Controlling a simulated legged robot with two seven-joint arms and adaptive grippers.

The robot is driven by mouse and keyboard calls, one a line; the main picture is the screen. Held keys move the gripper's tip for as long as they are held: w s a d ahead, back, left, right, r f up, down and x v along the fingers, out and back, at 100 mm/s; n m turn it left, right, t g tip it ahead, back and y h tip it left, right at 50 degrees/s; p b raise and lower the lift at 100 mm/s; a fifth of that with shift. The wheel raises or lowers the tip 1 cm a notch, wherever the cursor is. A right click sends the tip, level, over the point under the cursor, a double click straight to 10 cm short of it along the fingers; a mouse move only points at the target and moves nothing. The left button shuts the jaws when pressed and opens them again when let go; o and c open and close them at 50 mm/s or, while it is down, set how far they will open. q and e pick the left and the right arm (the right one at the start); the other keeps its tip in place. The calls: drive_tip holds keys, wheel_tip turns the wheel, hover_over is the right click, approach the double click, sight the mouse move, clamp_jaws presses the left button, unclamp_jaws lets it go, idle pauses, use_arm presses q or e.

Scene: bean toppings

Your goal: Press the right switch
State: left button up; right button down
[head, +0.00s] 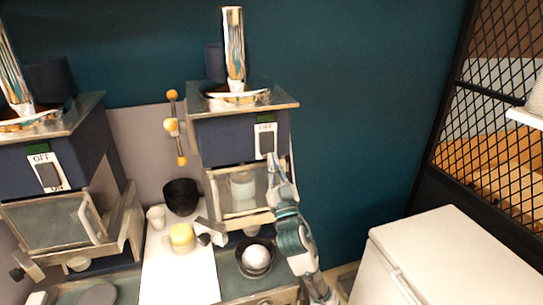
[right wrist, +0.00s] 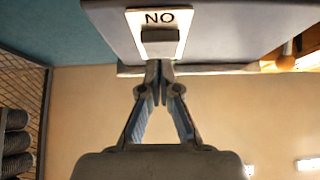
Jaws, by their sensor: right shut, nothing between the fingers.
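The right switch (head: 266,143) is a dark rocker on a white plate marked OFF, on the front of the right-hand dark blue machine (head: 225,140). In the right wrist view the switch (right wrist: 160,34) appears upside down beside its "NO" lettering. My right gripper (head: 273,160) is just below the switch in the head view. In the right wrist view its fingertips (right wrist: 159,66) are together, empty, at the lower edge of the plate. Whether they touch the switch I cannot tell. My left gripper is not in view.
A second machine with its own OFF/ON switch (head: 48,175) stands at the left. A dark bowl with a white item (head: 256,257) sits below the right machine. A white chest (head: 450,255) stands at the right, before a mesh partition (head: 495,100).

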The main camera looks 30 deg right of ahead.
drive_tip(key=shift+w+d+f, duration=0.15)
drive_tip(key=shift+w+d, duration=0.05)
drive_tip(key=shift+w, duration=0.65)
drive_tip(key=shift+w+d+f+t+b, duration=0.1)
drive_tip(key=shift+w+t+b, duration=0.25)
drive_tip(key=shift+b, duration=0.7)
